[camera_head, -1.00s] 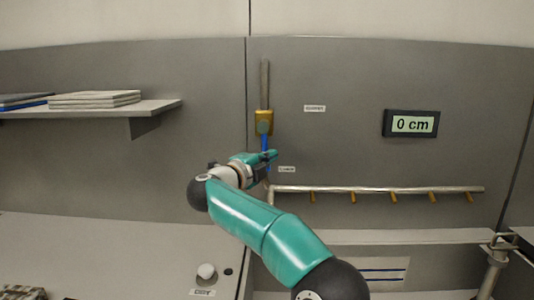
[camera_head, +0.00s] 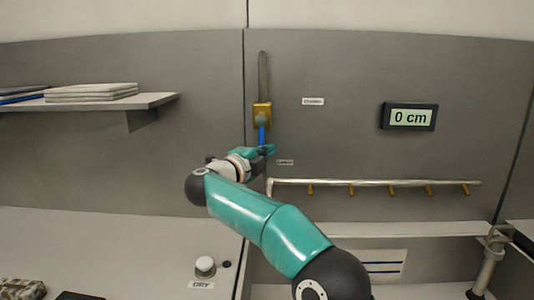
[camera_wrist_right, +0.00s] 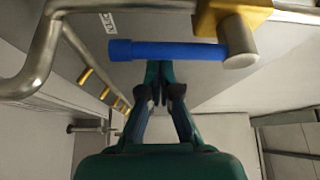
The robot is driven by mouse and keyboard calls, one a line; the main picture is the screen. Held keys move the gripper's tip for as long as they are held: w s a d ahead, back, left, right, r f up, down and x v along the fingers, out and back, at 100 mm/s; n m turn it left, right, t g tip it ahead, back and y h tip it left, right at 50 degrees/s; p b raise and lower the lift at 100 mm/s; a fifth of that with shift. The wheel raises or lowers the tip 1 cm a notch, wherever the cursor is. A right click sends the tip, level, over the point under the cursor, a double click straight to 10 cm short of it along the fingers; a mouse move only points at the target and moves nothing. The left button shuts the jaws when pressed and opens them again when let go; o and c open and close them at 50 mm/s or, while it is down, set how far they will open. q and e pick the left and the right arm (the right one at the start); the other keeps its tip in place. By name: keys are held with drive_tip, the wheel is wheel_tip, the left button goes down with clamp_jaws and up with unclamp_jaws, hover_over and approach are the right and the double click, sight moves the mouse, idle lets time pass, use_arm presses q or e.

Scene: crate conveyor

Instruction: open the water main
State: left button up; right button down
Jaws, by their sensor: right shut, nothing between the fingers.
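The water main valve has a brass body (camera_head: 262,109) on a grey wall pipe (camera_head: 263,73). Its blue lever (camera_head: 262,135) hangs straight down from the body. My right gripper (camera_head: 269,150) is shut and empty at the lever's lower end. My left gripper is not in view.
Small wall labels sit at the upper right (camera_head: 313,101) and lower right (camera_head: 285,162) of the lever. A display (camera_head: 409,117) reads 0 cm. A pipe with several brass nozzles (camera_head: 375,183) runs along the wall. A shelf (camera_head: 150,101) is at the left, a white knob (camera_head: 205,265) below.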

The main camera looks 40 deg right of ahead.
drive_tip(key=s+a+b, duration=0.2)
drive_tip(key=s+a, duration=0.4)
drive_tip(key=a, duration=0.1)
drive_tip(key=shift+s, duration=0.1)
idle(0.6)
